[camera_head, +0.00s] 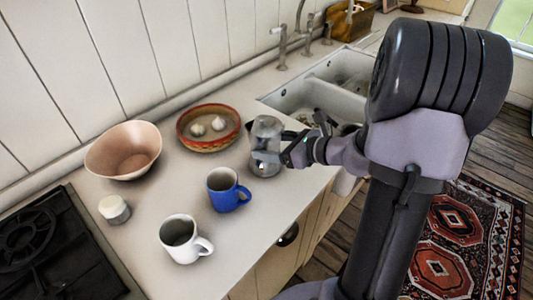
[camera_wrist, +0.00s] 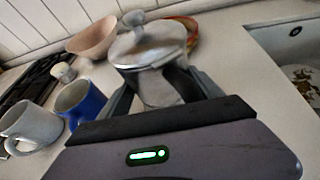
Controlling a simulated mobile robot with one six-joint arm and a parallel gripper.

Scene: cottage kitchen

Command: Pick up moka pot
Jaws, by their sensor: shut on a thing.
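The moka pot (camera_head: 266,138) is silver metal with a knobbed lid. It stands upright at the right part of the counter, near the sink, in the head view. In the wrist view the moka pot (camera_wrist: 150,50) is straight ahead, its lid and upper body showing between the fingers. My gripper (camera_head: 281,156) is shut on the pot's body from the right side. In the wrist view the gripper (camera_wrist: 162,92) has a dark finger on each side of the pot. I cannot tell whether the pot's base touches the counter.
A blue mug (camera_head: 222,195) and white mug (camera_head: 180,241) stand left of the pot. A patterned bowl (camera_head: 190,144) with garlic, a pink bowl (camera_head: 106,158) and a small white-topped jar (camera_head: 114,209) are farther left. The stove (camera_head: 60,270) is at left, the sink (camera_head: 290,100) behind.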

